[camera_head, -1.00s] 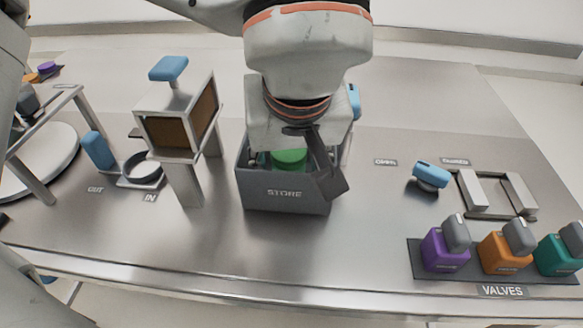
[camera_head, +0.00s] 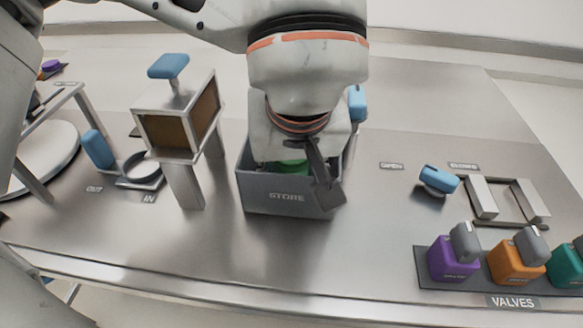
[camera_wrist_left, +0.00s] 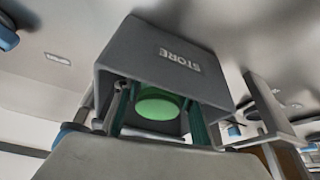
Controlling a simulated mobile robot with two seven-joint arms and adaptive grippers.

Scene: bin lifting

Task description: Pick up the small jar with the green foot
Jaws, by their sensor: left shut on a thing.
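The small jar shows as a round green piece (camera_head: 291,168) inside the grey STORE bin (camera_head: 260,196). In the left wrist view the green disc (camera_wrist_left: 158,103) sits between the two fingers, inside the bin (camera_wrist_left: 165,55). The rest of the jar is hidden by the gripper and the bin walls. My left gripper (camera_wrist_left: 158,112) reaches down into the bin from above and is shut on the jar. In the head view one dark finger (camera_head: 322,178) shows at the bin's right front corner. My right gripper is not in view.
A metal stand with a brown-sided box (camera_head: 178,125) is close left of the bin. A blue-handled piece and ring (camera_head: 140,168) lie further left. At right are a blue handle (camera_head: 438,180), a metal frame (camera_head: 508,198) and several coloured valves (camera_head: 453,260). The table front is clear.

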